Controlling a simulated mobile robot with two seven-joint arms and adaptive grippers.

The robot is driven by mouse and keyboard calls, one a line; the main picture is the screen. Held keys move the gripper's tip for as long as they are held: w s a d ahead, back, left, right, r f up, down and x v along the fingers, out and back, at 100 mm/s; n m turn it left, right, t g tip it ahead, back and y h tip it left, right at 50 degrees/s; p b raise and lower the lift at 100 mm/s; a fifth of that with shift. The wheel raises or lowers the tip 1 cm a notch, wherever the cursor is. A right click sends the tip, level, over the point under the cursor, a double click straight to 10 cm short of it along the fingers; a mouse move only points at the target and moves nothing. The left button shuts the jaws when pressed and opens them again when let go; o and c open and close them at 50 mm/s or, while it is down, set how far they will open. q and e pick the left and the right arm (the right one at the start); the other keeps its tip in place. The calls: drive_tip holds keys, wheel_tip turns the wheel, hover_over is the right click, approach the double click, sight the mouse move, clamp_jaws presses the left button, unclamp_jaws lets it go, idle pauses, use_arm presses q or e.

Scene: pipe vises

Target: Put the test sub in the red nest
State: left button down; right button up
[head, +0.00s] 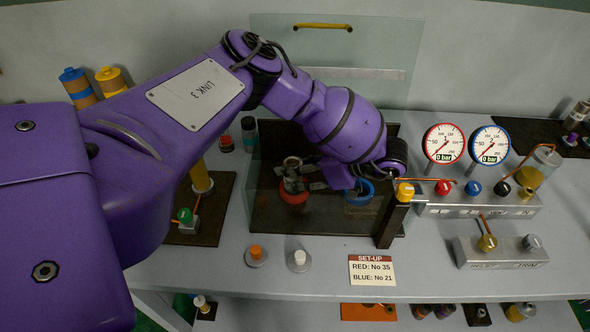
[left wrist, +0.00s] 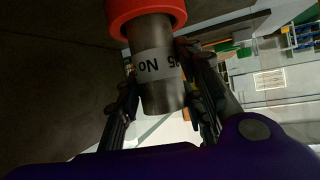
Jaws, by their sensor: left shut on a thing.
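The test sub (left wrist: 160,95) is a grey metal cylinder with a pale label, "No" and a partly hidden number ending in 5. It also shows in the head view (head: 291,163), upright and partly covered by the fingers. My left gripper (head: 304,185) is shut around it. The red nest (head: 293,197) is a red cup on the dark bench plate; its red ring (left wrist: 146,12) surrounds the sub's far end in the left wrist view. I cannot tell how deep the sub sits. The blue nest (head: 358,195) is just right, partly behind my wrist. My right gripper is not in view.
A clear guard panel (head: 385,60) with a yellow handle stands behind the nests. A valve block (head: 470,205) and two gauges (head: 444,143) are at right. A set-up card (head: 372,270) reads red No 35, blue No 21. Two small capped plugs (head: 300,261) stand in front.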

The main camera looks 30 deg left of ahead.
use_arm(q)
drive_tip(key=shift+r, duration=0.1)
drive_tip(key=c, duration=1.2)
unclamp_jaws()
drive_tip(key=v, duration=1.2)
drive_tip(key=shift+b, duration=0.3)
